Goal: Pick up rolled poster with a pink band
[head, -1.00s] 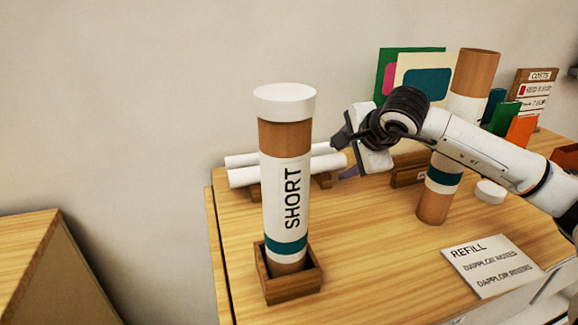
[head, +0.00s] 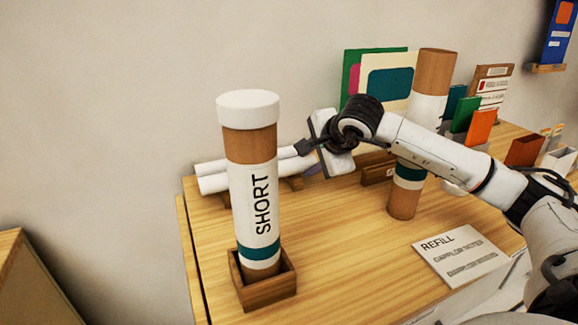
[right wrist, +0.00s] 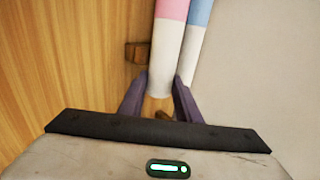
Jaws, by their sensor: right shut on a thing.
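The rolled poster with a pink band (right wrist: 166,48) is a white roll with a pink stretch in the right wrist view. My right gripper (right wrist: 160,86) is shut on its white near end, one finger on each side. In the head view this roll (head: 213,184) lies behind the capped tube, and its banded part is hidden. My right gripper (head: 309,157) is at its right end there. My left gripper is not in view.
A blue-banded roll (right wrist: 193,42) lies alongside, nearer the wall. A tall "SHORT" tube (head: 253,185) stands in a wooden holder (head: 268,290) in front. Another tube (head: 404,203) stands behind my right arm. A "REFILL" card (head: 458,258) lies on the table (head: 345,265).

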